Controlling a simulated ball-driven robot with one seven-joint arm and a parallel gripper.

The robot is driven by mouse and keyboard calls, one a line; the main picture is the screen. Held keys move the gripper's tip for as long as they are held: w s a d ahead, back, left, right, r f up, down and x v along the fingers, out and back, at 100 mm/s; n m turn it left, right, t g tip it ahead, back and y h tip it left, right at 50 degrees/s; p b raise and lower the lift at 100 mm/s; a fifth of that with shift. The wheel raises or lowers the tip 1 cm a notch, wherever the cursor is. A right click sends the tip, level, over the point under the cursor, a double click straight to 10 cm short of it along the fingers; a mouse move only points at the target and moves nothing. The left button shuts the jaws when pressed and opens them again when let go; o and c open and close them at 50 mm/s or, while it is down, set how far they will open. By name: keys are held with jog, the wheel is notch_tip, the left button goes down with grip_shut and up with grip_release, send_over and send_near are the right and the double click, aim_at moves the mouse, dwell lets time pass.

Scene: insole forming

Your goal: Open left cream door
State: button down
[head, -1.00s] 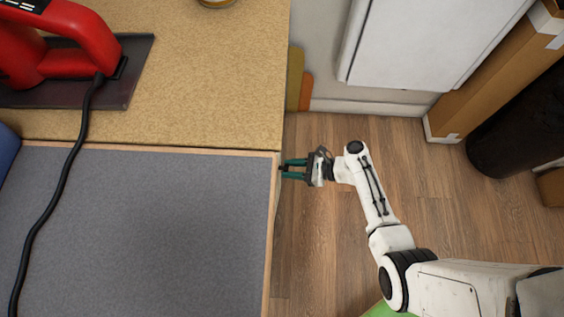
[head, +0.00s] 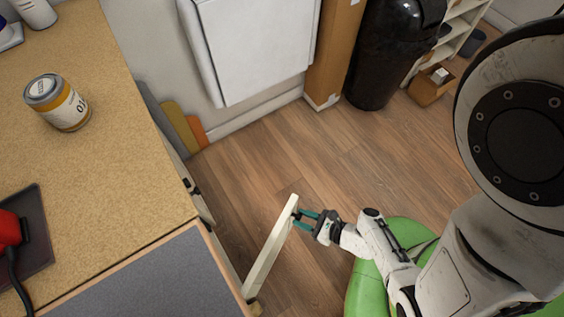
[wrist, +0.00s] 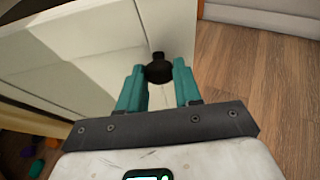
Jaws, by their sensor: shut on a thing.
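The cream door (head: 270,247) stands swung out from the bench front in the head view, at a wide angle to it. Its inner and outer faces are partly out of sight from above. My gripper (head: 303,218) is at the door's free end, with its teal fingers toward it. In the wrist view the door (wrist: 90,50) fills the upper left. A dark round knob (wrist: 159,69) sits between the two teal fingers of my gripper (wrist: 160,88), which is shut on it.
The workbench (head: 110,150) with a grey mat (head: 160,280) lies left of the door. A jar (head: 58,103) stands on the bench. A second dark knob (head: 190,186) shows on the bench front. Wooden floor (head: 290,150) is clear beyond the door. A black bin (head: 385,55) stands at the back.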

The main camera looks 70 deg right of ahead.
jog(key=s+a+m+g+h+b, duration=0.2)
jog(key=s+a+m+h, duration=0.5)
jog(key=s, duration=0.7)
jog(key=shift+s+a+g+h, duration=0.35)
jog(key=shift+a+g, duration=0.25)
jog(key=shift+a, duration=0.75)
jog(key=c, duration=0.8)
grip_release()
jog(key=v, duration=1)
jog(key=shift+s+a+r, duration=0.15)
jog(key=shift+s+r, duration=0.1)
jog(key=shift+s, duration=0.05)
